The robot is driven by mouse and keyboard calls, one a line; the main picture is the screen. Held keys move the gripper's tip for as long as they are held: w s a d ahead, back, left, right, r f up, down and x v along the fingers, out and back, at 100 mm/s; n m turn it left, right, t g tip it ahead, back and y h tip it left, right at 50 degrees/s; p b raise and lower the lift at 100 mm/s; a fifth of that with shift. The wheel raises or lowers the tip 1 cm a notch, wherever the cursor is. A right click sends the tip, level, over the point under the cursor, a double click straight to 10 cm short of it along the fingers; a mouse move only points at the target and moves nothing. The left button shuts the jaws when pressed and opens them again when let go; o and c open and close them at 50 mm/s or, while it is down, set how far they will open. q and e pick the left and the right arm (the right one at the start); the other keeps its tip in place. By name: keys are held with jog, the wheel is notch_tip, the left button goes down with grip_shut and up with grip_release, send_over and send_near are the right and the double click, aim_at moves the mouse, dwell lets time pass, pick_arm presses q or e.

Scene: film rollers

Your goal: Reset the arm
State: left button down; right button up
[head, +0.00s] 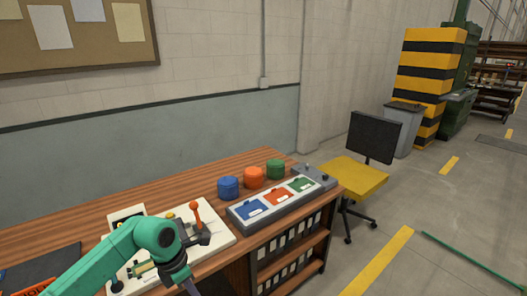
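A teal arm (110,258) of mine comes in from the lower left and bends over a white panel near the table's front. My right gripper is not in view.
The white panel (218,238) carries an orange-topped lever (195,208) and is partly hidden by my arm. A dark and orange item (40,275) lies at the lower left. A yellow chair (350,176) stands right of the table. Shelves with binders are under the table.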

pick_arm(q)
jog(key=w+d+f+n+t+h, duration=0.2)
jog(key=w+d+n+t+h, duration=0.3)
jog(key=d+n+h, duration=0.45)
jog(key=s+a+f+n+t+y, duration=0.1)
jog(key=a+f+n+t+y, duration=0.25)
jog(key=a+f+n, duration=0.55)
jog(key=s+a+f+n+t+y, duration=0.15)
jog(key=a+f+n+y, duration=0.3)
jog(key=f+n, duration=0.85)
jog(key=s+a+f+n+g+y, duration=0.25)
jog(key=s+a+f+n, duration=0.25)
jog(key=s+f, duration=0.45)
jog(key=s+f+n+g, duration=0.3)
jog(key=s+f, duration=0.1)
jog(key=s, duration=0.9)
jog(key=s+f+n+g+y, duration=0.1)
jog(key=s+f+n+g, duration=0.2)
jog(key=s, duration=1)
notch_tip(320, 180, down, 2)
jog(key=shift+s+f+n+y, duration=0.2)
jog(key=shift+f+n+y, duration=0.1)
jog(key=shift+n, duration=0.15)
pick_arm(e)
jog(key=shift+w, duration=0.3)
